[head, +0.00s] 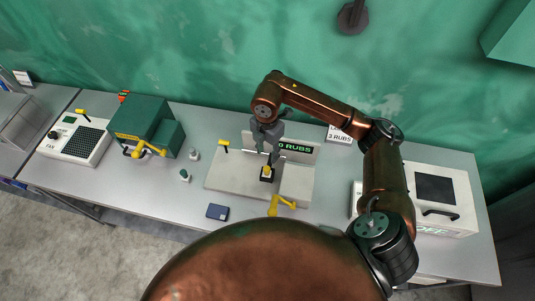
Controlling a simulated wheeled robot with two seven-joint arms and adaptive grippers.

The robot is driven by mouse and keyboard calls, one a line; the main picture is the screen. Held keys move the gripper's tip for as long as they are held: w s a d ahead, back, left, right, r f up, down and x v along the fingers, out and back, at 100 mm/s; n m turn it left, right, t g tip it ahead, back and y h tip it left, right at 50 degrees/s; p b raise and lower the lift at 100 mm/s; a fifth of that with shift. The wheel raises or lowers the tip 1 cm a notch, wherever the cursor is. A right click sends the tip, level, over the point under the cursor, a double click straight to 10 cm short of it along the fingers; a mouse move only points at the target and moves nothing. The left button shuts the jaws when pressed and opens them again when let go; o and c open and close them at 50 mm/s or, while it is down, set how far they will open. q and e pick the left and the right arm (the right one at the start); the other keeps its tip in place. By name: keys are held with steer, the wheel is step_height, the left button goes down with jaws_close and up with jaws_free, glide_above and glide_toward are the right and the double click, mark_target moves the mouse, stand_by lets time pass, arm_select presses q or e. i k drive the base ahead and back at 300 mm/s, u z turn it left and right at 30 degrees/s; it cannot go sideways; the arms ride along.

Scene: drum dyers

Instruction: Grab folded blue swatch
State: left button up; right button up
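A small dark blue folded swatch (217,212) lies flat on the grey table near its front edge, left of centre. My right gripper (267,155) points down above the pale rubbing device (230,178), up and to the right of the swatch and apart from it. A small yellow-and-black piece (267,174) stands on the device just below the fingertips. Whether the fingers touch it or hold anything is too small to tell. My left gripper is not in view.
A green machine (146,122) with a yellow crank and a white fan unit (75,140) stand at the left. Two small green-and-white bottles (185,175) stand left of the device. A yellow handle (282,204) juts from its front. A white oven-like box (440,200) stands right.

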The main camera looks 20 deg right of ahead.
mark_target(216, 212)
steer(key=k, duration=2)
